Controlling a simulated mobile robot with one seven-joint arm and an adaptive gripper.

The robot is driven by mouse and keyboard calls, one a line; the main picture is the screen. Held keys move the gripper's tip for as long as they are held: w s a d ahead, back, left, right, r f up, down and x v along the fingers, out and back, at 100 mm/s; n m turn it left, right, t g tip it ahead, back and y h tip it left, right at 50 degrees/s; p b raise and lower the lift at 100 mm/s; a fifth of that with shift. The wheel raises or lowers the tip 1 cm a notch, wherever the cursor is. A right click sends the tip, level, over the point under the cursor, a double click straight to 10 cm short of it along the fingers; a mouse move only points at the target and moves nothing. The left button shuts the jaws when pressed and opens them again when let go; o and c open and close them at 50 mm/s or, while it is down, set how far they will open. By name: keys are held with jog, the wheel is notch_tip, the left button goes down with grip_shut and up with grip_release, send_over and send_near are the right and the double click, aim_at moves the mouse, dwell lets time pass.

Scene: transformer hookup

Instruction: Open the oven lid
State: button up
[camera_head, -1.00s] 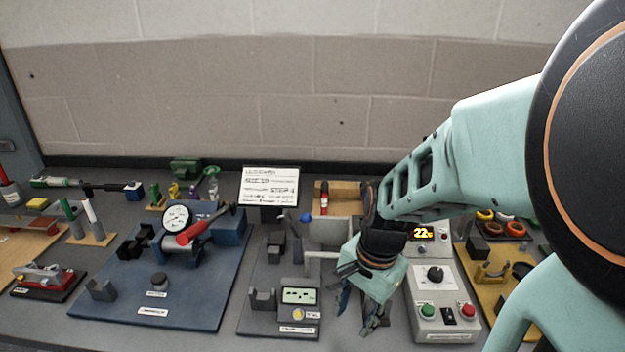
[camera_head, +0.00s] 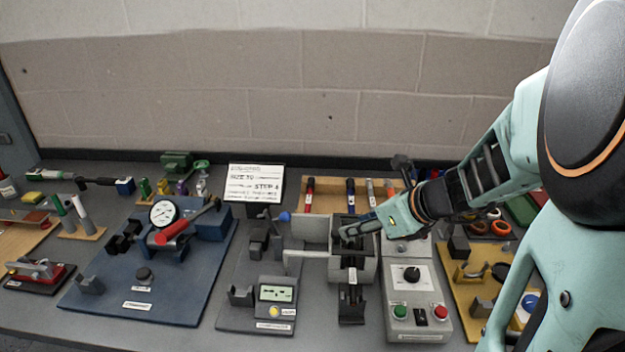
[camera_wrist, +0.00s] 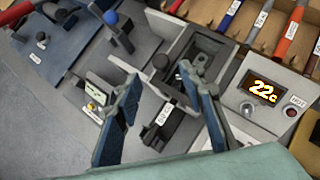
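The oven is a grey box (camera_head: 367,268) right of the middle in the head view, with a dark inside. It also shows in the wrist view (camera_wrist: 232,67), its dark cavity partly visible. A light grey panel (camera_head: 308,229), seemingly the lid, stands at the oven's left side, with a pale bar (camera_head: 300,254) in front. The lid appears swung open to the left, off the cavity. My gripper (camera_head: 346,232) is over the oven from the right. In the wrist view its fingers (camera_wrist: 158,76) are apart, with nothing held between them. Contact with the lid cannot be told.
A control box (camera_head: 418,295) with a knob and buttons stands right of the oven; its display reads 22. A meter fixture (camera_head: 277,294) is to the left, beside a blue plate with a dial gauge (camera_head: 164,214). A wooden rack of pens (camera_head: 330,187) lies behind.

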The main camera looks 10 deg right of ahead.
aim_at(337, 231)
jog(key=b+x, duration=0.1)
jog(key=x, duration=0.6)
jog(key=shift+w+a+f, duration=0.1)
jog(key=shift+w+f, duration=0.1)
jog(key=shift+c, duration=0.3)
grip_shut()
